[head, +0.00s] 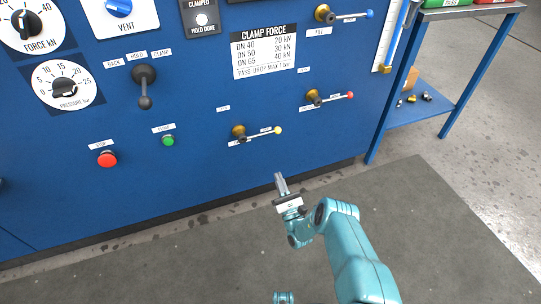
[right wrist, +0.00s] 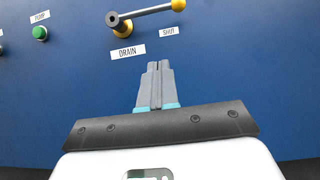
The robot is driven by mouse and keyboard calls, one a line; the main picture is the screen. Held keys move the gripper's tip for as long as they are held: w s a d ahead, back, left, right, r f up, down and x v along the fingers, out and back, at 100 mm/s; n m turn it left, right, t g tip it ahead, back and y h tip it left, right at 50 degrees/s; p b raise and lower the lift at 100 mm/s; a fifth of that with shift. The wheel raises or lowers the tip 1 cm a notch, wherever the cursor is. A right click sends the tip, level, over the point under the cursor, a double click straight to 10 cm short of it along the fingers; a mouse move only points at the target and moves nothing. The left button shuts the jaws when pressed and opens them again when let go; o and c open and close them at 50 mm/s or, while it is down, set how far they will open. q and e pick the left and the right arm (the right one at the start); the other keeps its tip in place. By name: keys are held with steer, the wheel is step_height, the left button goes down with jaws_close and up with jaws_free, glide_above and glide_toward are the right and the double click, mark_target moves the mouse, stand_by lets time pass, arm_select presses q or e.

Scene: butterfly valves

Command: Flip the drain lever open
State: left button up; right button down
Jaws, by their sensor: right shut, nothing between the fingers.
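The drain lever (head: 262,132) is a thin metal rod on a brass hub with a yellow knob, low on the blue panel. It points right and slightly up. In the right wrist view the lever (right wrist: 150,11) runs from its hub to the yellow knob at the top edge, above the "DRAIN" and "SHUT" labels. My right gripper (head: 280,180) is shut and empty, below and right of the lever in the head view. In the right wrist view its closed fingers (right wrist: 157,68) point up, below the knob, with no contact visible.
A red-knobbed lever (head: 331,97) and a blue-knobbed lever (head: 344,15) sit higher on the panel. A green button (head: 168,140) and red button (head: 107,159) are left of the drain lever. A blue shelf stand (head: 440,105) stands right. The floor mat is clear.

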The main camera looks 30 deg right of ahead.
steer(key=shift+s+d+m+h, duration=0.3)
steer(key=shift+d+h, duration=0.15)
steer(key=shift+h, duration=0.25)
steer(key=shift+w, duration=0.1)
steer(key=b, duration=0.3)
glide_toward(260, 135)
steer(key=w+d+f, duration=0.2)
steer(key=w+d, duration=0.3)
step_height(260, 135, up, 4)
steer(key=shift+d+f+p, duration=0.1)
steer(key=shift+p, duration=0.4)
